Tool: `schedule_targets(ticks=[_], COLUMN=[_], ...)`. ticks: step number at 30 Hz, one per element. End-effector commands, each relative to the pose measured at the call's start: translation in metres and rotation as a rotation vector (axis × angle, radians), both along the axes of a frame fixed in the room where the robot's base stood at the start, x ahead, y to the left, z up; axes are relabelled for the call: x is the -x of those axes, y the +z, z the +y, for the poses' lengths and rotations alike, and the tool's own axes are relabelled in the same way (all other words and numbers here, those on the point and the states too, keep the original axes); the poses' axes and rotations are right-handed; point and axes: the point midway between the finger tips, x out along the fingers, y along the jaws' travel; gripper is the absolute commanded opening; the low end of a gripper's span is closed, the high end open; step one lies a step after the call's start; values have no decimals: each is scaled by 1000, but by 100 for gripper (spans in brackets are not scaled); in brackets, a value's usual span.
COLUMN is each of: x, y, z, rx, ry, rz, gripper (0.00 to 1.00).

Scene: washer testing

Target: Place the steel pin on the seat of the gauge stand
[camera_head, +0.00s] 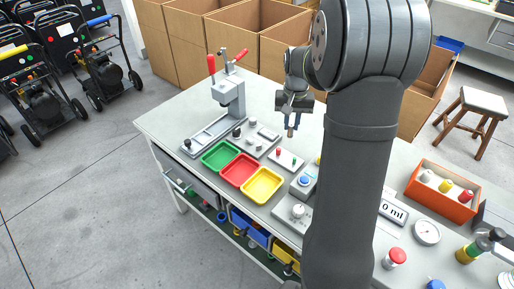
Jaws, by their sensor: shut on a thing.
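My gripper (293,124) hangs over the table's back middle, right of the press and behind the trays, with its fingers pointing down. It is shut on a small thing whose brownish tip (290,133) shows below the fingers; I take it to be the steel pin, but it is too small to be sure. A grey press-like stand (229,92) with red handles stands to the left on a long grey base. I cannot tell for sure which fixture is the gauge stand, and no seat shows clearly.
Green (221,155), red (240,170) and yellow (263,185) trays line the front edge. Small grey fixtures (263,135) and a plate with red and green pegs (287,160) lie near my gripper. An orange box (441,194) stands right. My arm hides the table's middle.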

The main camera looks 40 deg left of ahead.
Motion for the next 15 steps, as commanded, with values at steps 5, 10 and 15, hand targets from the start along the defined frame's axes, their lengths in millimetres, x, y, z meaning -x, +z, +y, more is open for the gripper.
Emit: schedule_targets(ticks=[5, 10, 15], x=[-8, 3, 15], y=[-4, -24, -48], z=[18, 49, 86], rx=[0, 2, 2], ry=[1, 5, 4], rz=[0, 2, 1], gripper=[0, 0, 0])
